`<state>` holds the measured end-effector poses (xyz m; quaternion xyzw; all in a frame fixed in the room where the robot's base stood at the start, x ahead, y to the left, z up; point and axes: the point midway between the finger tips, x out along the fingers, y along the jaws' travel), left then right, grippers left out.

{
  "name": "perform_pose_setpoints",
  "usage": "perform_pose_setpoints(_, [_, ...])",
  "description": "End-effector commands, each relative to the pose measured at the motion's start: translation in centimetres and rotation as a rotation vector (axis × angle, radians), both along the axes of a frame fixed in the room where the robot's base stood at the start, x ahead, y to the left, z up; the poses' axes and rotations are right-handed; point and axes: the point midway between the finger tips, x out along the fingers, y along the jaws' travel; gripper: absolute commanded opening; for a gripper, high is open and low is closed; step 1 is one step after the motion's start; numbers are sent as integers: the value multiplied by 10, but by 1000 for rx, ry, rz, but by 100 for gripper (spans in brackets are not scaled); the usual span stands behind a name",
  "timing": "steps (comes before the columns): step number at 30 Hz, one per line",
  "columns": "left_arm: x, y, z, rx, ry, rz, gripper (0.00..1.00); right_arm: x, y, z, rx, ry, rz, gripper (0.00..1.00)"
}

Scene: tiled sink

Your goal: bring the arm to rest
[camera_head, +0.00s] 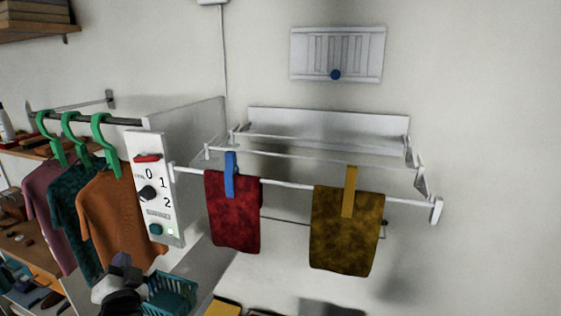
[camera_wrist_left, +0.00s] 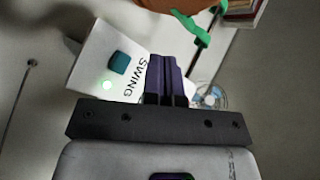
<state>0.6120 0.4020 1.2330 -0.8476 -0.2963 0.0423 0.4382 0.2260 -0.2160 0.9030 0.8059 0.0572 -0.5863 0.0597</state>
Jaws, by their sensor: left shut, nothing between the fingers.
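My left gripper (camera_head: 121,260) is low at the left of the head view, in front of the orange shirt and just left of the white control panel (camera_head: 155,187). In the left wrist view its dark purple fingers (camera_wrist_left: 166,75) are shut together with nothing between them. The panel also shows there (camera_wrist_left: 100,62), with the word SWING, a teal button (camera_wrist_left: 120,63) and a lit green light, close beyond the fingers. I cannot tell the exact gap between fingers and panel. My right gripper is in neither view.
Shirts on green hangers (camera_head: 100,130) hang left of the panel. A red cloth (camera_head: 233,212) and a mustard cloth (camera_head: 345,230) are clipped on the wall rack (camera_head: 300,187). A teal basket (camera_head: 170,292) stands below the panel, near my gripper.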

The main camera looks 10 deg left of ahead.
Motion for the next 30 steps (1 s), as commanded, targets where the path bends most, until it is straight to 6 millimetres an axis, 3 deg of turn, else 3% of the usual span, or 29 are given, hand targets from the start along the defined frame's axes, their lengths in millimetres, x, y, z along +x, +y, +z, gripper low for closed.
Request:
perform_pose_setpoints(3, [0,3,-26,-274,25,-13,0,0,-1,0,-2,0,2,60])
perform_pose_setpoints(5, [-5,1,-33,-422,24,-22,0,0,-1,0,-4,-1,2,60])
perform_pose_setpoints(9, [-18,-21,-33,-695,20,-73,0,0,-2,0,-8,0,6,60])
perform_pose_setpoints(14, [-39,-59,-28,-903,52,-154,0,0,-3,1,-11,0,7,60])
perform_pose_setpoints(17, [-62,-87,-45,-993,141,-194,0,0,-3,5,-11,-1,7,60])
perform_pose_setpoints(23, [-118,-133,-98,-1045,367,-240,0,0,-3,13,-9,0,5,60])
perform_pose_setpoints(30, [-211,-174,-173,-1030,657,-264,0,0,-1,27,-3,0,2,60])
